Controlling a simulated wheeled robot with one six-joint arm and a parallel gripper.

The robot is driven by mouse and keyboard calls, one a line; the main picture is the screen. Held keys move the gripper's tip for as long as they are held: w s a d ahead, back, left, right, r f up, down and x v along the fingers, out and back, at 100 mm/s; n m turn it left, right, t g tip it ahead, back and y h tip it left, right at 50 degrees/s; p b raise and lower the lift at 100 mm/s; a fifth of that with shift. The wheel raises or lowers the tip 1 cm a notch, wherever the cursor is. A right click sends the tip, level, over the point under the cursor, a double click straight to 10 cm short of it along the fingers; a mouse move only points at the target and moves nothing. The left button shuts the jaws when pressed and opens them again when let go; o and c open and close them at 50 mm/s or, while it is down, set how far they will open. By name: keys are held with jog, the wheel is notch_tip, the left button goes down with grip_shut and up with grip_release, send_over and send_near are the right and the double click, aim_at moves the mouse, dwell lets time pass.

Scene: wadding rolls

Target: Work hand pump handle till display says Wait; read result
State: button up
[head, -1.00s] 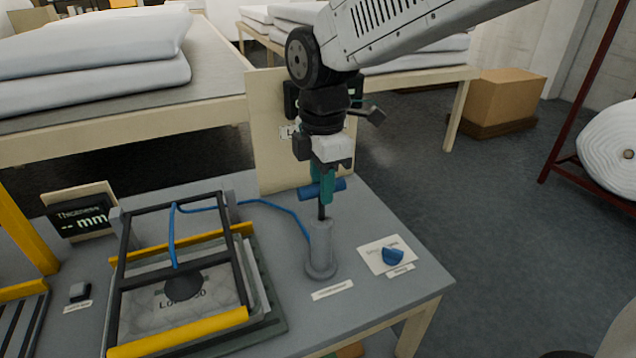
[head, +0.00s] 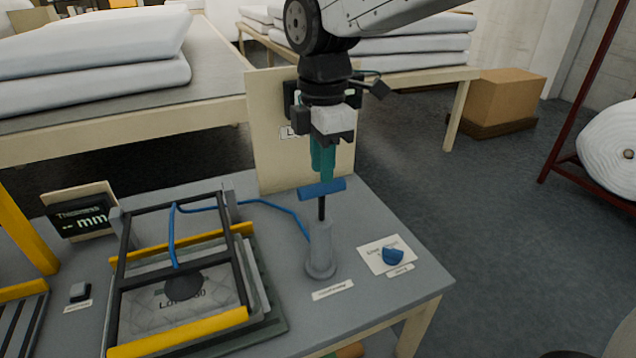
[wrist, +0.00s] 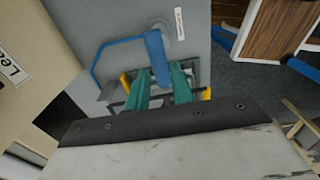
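The hand pump (head: 320,255) stands upright on the grey bench top. Its blue crossbar handle (head: 322,189) is raised on a dark rod. My gripper (head: 322,178) points down just above the handle. In the wrist view, its teal fingers (wrist: 161,85) are apart, with the blue handle (wrist: 155,52) showing between and beyond them; I cannot tell whether they touch it. The display (head: 80,218) at the left reads "Thickness -- mm". A blue hose runs from the pump to the black frame press (head: 124,255), which has yellow bars and a wadding sample under a dark round foot.
A blue knob (head: 393,256) sits on a white plate right of the pump. An upright cream board (head: 270,140) stands behind the pump.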

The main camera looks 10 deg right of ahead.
jog(key=shift+r, duration=3)
